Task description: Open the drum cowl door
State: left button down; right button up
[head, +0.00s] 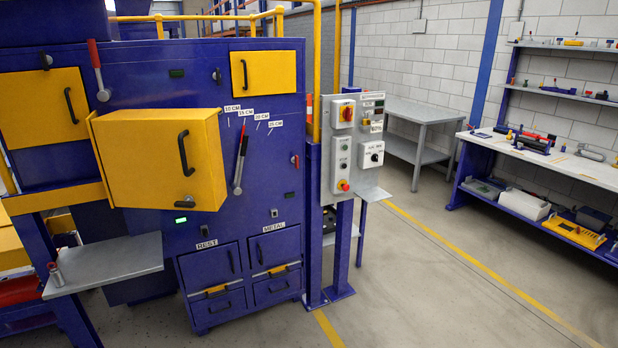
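A large yellow box-shaped cowl (150,160) stands out from the front of the blue machine (130,85) in the head view. No label on it is readable, but it looks like the drum cowl door. A black upright bar handle (184,153) is near the right side of its front face. A small dark latch or knob (187,201) sits at its lower right. The cowl appears closed against the machine, though its rear edge is partly hidden. Neither of my grippers is in view.
Flat yellow doors (262,73) flank the cowl above. A red-handled lever (240,160) is to its right. A grey shelf (100,265) juts out below left. A control panel (355,145) stands on a post at right. The floor (430,290) is clear.

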aim_at(152, 158)
jog(key=z, duration=0.55)
jog(key=i, duration=1.95)
jog(key=u, duration=0.9)
